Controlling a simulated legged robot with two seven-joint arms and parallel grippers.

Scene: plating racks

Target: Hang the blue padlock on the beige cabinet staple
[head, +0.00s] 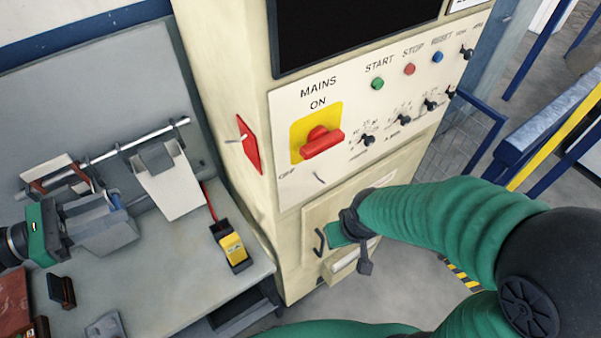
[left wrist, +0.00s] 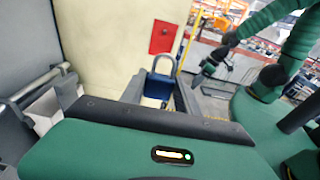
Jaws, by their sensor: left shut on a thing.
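The beige cabinet (head: 222,60) stands in the middle of the head view. A red plate (head: 249,144) with a small metal staple (head: 235,140) is on its left side face; the plate also shows in the left wrist view (left wrist: 162,37). My left gripper (head: 112,215) is over the bench, left of the staple and apart from it. It is shut on the blue padlock (left wrist: 157,87), whose shackle points up in the left wrist view. In the head view the padlock is mostly hidden by the fingers. My right gripper (head: 352,232) is by the cabinet's lower door; its jaw opening is unclear.
A grey bench (head: 180,285) carries a rail (head: 130,145), a white tilted block (head: 168,185) and a yellow-black device (head: 232,248) with a red lead. A red-yellow mains switch (head: 318,140) is on the cabinet front. Free room lies between my left gripper and the cabinet's side.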

